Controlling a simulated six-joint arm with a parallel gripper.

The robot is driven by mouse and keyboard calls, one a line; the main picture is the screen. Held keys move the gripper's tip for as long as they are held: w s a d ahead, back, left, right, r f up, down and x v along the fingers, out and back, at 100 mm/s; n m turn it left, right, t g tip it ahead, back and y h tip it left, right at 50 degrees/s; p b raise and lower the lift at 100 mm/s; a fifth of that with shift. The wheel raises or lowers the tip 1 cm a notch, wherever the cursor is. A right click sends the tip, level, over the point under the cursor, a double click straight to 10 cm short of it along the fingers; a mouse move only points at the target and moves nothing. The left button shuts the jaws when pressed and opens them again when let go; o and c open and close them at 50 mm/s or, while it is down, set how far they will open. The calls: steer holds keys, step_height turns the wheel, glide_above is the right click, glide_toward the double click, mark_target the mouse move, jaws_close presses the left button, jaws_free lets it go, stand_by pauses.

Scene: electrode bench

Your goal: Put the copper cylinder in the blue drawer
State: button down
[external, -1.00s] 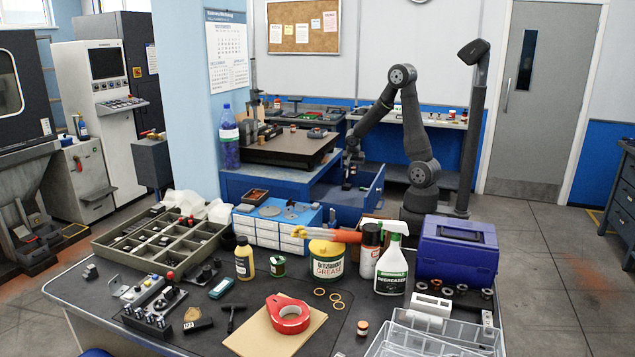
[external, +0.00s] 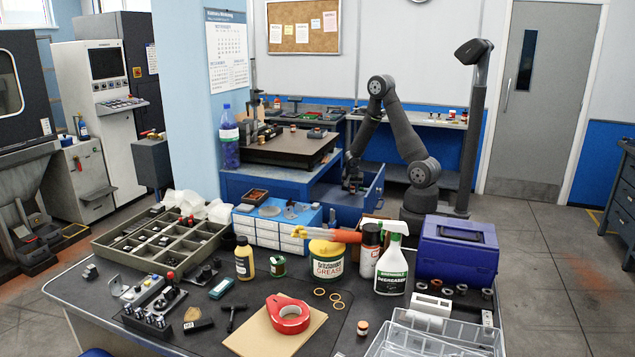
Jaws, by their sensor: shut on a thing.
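The blue drawer (external: 374,192) stands pulled open from the blue cabinet under the dark surface plate, in the middle of the external view. My gripper (external: 352,187) points down at the drawer's open top, low between its walls. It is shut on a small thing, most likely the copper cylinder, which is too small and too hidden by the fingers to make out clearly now. I cannot tell whether it touches the drawer floor.
The dark surface plate (external: 285,148) lies on the cabinet beside the drawer. In front, the bench holds a grease tub (external: 327,260), a spray bottle (external: 392,265), a blue toolbox (external: 457,248) and a sorting tray (external: 160,245). A grey post (external: 472,140) stands right of my arm.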

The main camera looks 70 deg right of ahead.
steer(key=shift+f, duration=0.3)
steer(key=c, duration=1.1)
jaws_free()
steer(key=shift+r, duration=0.1)
steer(key=v, duration=1.2)
steer(key=shift+d+r, duration=0.1)
steer(key=x, duration=1.2)
steer(key=shift+f, duration=0.2)
steer(key=shift+r, duration=0.15)
